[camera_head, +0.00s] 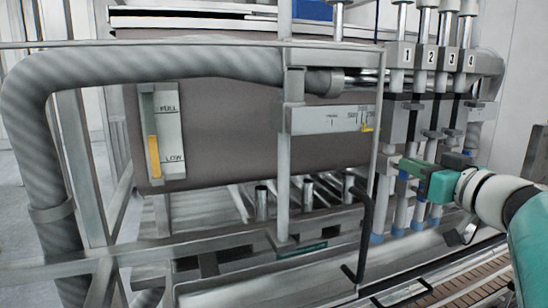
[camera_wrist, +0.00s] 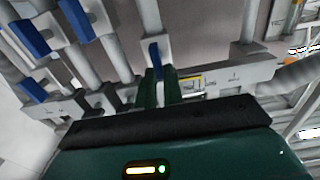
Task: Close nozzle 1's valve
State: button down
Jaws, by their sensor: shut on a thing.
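Nozzle 1 (camera_head: 391,204) is the leftmost of several upright nozzles in the head view, under the plate marked 1 (camera_head: 406,54). Its valve has a small blue handle (camera_wrist: 155,55), which shows in the wrist view between my fingertips. My gripper (camera_head: 408,168) reaches in from the right in the head view and is shut on this handle. In the wrist view, its two green fingers (camera_wrist: 160,84) stand close on either side of the handle. The fingers and gripper body hide part of the valve, and I cannot tell how far it is turned.
Other blue valve handles (camera_wrist: 75,17) sit close by to the left in the wrist view. A thin upright grey frame bar (camera_head: 376,130) stands just left of nozzle 1. A black crank-shaped handle (camera_head: 364,235) hangs lower left. A conveyor (camera_head: 450,285) runs below.

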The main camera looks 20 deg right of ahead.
jog(key=shift+m, duration=0.4)
jog(key=m, duration=0.5)
jog(key=d+f+m, duration=0.1)
jog(key=m, duration=1.1)
jog(key=shift+d+f, duration=0.2)
jog(key=shift+d, duration=0.1)
dwell(0.3)
jog(key=c, duration=1.5)
grip_release()
